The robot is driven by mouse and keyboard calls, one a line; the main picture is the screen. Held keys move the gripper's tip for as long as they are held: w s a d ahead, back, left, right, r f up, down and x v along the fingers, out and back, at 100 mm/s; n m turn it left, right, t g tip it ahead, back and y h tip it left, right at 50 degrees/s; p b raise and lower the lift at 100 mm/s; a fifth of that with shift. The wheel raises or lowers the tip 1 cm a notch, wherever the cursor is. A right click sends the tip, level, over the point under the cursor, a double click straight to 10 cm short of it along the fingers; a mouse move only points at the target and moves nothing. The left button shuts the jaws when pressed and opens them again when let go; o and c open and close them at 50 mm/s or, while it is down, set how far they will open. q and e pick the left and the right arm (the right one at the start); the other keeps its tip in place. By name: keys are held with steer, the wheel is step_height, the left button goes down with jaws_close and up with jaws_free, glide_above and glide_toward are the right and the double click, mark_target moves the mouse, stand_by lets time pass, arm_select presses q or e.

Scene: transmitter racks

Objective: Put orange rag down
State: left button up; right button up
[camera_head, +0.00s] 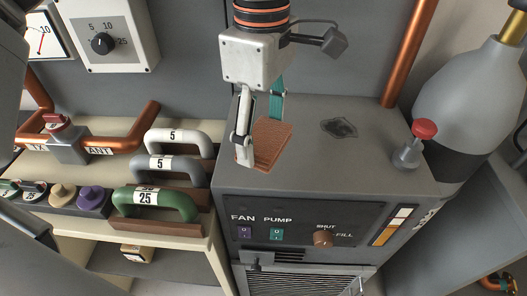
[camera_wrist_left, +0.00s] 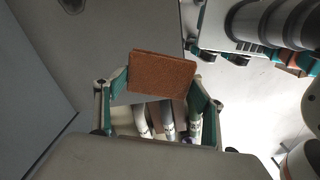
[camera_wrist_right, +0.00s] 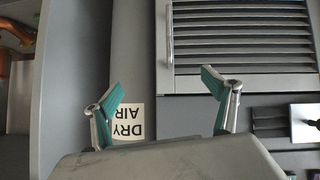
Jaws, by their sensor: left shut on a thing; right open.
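The orange rag (camera_head: 270,143) is a folded, flat orange-brown pad. My left gripper (camera_head: 258,128) is shut on it, above or at the left part of the grey cabinet top (camera_head: 358,172). In the left wrist view the rag (camera_wrist_left: 161,75) sits between the two teal fingertips (camera_wrist_left: 158,88). I cannot tell whether the rag touches the cabinet top. My right gripper (camera_wrist_right: 164,95) is open and empty, facing a grey panel with a "DRY AIR" label (camera_wrist_right: 128,122).
A red-capped valve (camera_head: 408,152) stands at the right of the cabinet top, near a large grey cylinder (camera_head: 470,80). White, grey and green handles (camera_head: 155,203) sit on the beige bench to the left.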

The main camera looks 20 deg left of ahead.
mark_target(262, 153)
arm_select(q)
step_height(262, 153, down, 5)
steer(key=shift+f+b, duration=0.15)
steer(key=shift+b, duration=0.2)
arm_select(e)
steer(key=shift+s+f, duration=0.3)
steer(key=shift+f, duration=0.3)
steer(key=shift+r, duration=0.1)
arm_select(q)
steer(key=shift+f, duration=0.2)
steer(key=o, duration=0.9)
steer(key=shift+o, duration=0.2)
steer(key=shift+r, duration=0.1)
